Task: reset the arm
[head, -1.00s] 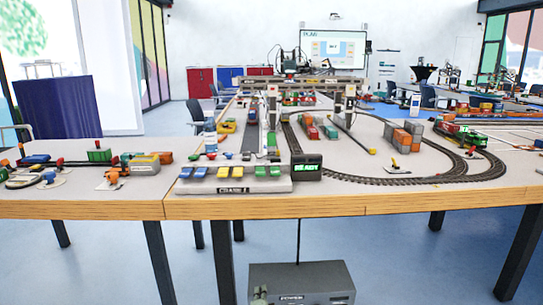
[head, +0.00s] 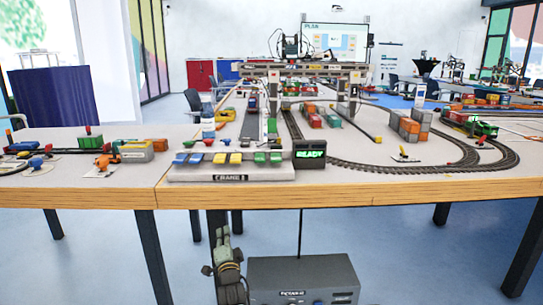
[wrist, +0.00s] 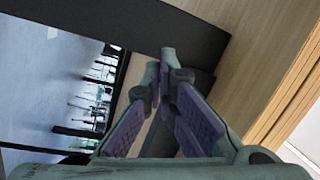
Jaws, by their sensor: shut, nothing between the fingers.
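My gripper (head: 224,236) shows at the bottom of the head view, in front of the table's front edge and left of the grey power box. It points upward and holds nothing. In the wrist view my gripper (wrist: 165,75) has its two fingertips together, shut and empty. Beyond the fingers are a dark beam and a pale wooden surface, with the room's floor to the left.
The table (head: 400,188) carries a model railway and gantry crane (head: 300,72). A control panel (head: 232,170) with coloured buttons and a sign (head: 310,154) reading READY sit near its front edge. The power box (head: 303,280) stands below.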

